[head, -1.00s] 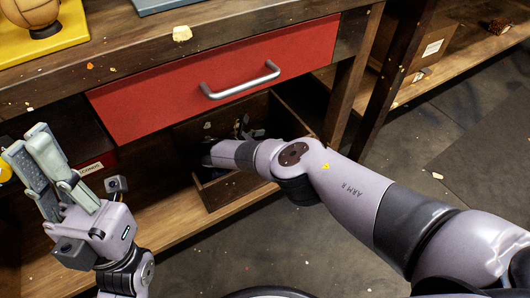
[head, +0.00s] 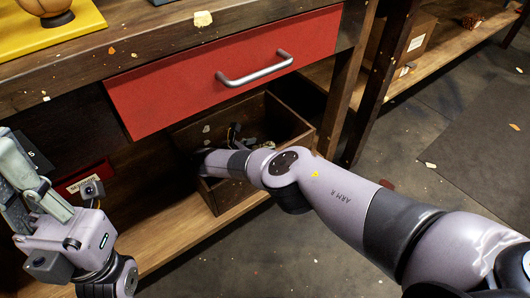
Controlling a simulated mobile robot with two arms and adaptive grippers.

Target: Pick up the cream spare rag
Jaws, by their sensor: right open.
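No cream spare rag can be made out for certain; small pale pieces show inside the wooden box (head: 290,114) under the red drawer, too small to name. My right arm reaches into this box. My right gripper (head: 236,136) is open, low inside the box and mostly hidden by my own arm and the shadow. I cannot see anything between its fingers. My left gripper (head: 28,185) is at the left edge, apart from the box, with its fingers pointing up and left and partly cut off; its opening cannot be judged.
The red drawer (head: 180,88) with a grey handle (head: 256,74) is shut above the box. The wooden worktop (head: 110,65) holds a yellow tray (head: 75,30) with a brown ball (head: 48,10) and a cream scrap (head: 203,19). A cardboard box (head: 412,38) stands on the right shelf.

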